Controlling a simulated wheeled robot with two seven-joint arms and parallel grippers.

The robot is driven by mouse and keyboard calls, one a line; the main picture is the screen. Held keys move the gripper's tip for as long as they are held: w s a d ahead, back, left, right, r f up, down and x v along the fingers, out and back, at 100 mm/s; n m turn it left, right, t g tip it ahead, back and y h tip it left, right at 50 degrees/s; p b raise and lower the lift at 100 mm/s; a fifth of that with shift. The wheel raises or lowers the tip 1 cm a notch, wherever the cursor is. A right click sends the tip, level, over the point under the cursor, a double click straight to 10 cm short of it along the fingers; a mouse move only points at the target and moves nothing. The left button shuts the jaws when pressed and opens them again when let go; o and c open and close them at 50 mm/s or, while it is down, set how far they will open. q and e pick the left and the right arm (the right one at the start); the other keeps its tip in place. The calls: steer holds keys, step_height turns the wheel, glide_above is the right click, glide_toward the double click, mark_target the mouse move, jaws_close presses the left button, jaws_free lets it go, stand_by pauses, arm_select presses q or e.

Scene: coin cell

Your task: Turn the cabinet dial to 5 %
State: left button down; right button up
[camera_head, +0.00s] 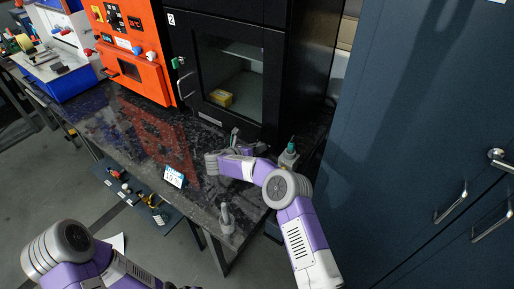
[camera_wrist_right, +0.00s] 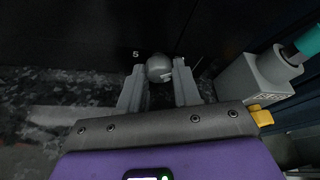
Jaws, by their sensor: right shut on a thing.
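The black cabinet (camera_head: 270,120) with a glass door stands at the back of the dark speckled bench. In the right wrist view, the round grey dial (camera_wrist_right: 159,68) sits low on the cabinet's dark front, with a small white 5 printed to its upper left. My right gripper (camera_wrist_right: 158,78) is shut on the dial, with one finger on each side of it. In the head view, my right gripper (camera_head: 234,141) is at the cabinet's lower front, and I cannot make out the dial there. My left arm is at the lower left, with its gripper out of the picture.
A grey block with a teal top (camera_wrist_right: 275,75) stands right of my right gripper. A small display card (camera_head: 174,177) and a grey upright piece (camera_head: 227,217) are on the bench. An orange machine (camera_head: 135,50) stands left of the cabinet. Blue lockers (camera_head: 420,120) rise at the right.

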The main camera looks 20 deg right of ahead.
stand_by(0.4)
steer(key=o, duration=1.1)
steer(key=shift+c, duration=0.2)
steer(key=p+v, duration=0.1)
steer(key=v, duration=0.5)
steer(key=shift+a+r, duration=0.1)
steer(key=shift+a, duration=0.15)
steer(key=shift+s+a+r+p, duration=0.1)
steer(key=shift+s+a+p, duration=0.2)
steer(key=shift+s+a, duration=0.1)
steer(key=shift+w, duration=0.1)
